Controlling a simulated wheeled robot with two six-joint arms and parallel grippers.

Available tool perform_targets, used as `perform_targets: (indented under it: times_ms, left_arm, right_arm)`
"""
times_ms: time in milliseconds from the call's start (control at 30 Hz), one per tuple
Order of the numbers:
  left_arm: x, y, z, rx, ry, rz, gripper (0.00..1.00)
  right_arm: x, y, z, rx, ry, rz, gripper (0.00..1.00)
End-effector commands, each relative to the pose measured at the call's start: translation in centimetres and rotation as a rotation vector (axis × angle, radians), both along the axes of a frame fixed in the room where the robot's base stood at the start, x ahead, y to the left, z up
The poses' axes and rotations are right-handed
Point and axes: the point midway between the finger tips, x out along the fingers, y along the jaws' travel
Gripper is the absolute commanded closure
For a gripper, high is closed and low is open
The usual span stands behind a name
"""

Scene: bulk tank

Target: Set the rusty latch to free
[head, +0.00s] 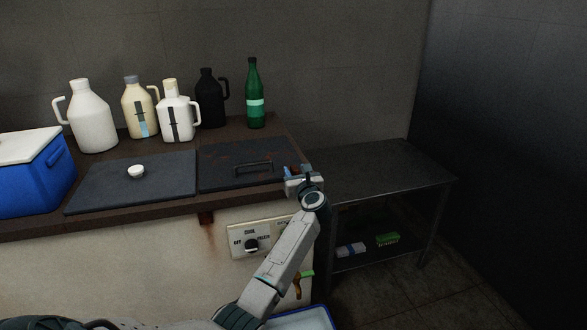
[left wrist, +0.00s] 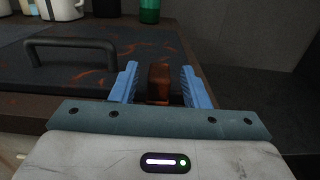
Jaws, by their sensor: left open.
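The rusty latch (left wrist: 159,83) shows in the left wrist view as a small reddish-brown block at the right end of the rust-marked lid. My left gripper (left wrist: 160,86) is open, with one blue finger on each side of the latch and a gap to both. In the head view my left gripper (head: 293,172) is at the tank's right front corner and hides most of the latch there. The dark lid (head: 225,165) with a black bar handle (head: 254,168) lies flat and closed. My right gripper is in neither view.
A second dark lid (head: 110,185) with a white knob (head: 136,171) lies to the left. Several jugs and a green bottle (head: 256,95) stand behind. A blue cooler (head: 40,180) is at far left. A dial (head: 251,245) is on the front. A metal table (head: 375,172) stands right.

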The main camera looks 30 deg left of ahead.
Motion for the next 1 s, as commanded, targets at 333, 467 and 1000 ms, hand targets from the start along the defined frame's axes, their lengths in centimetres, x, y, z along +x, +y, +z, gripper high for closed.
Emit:
perform_targets:
  times_ms: [333, 467, 1000]
  left_arm:
    - [2.1, 2.5, -0.1, 0.001, 0.002, 0.000, 0.58]
    - [2.1, 2.5, -0.1, 0.001, 0.002, 0.000, 0.58]
    - [2.1, 2.5, 0.0, 0.002, 0.002, -0.006, 1.00]
  right_arm:
    - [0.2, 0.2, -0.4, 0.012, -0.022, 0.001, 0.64]
    - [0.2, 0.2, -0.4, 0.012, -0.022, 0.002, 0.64]
    - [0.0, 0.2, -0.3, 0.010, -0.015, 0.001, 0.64]
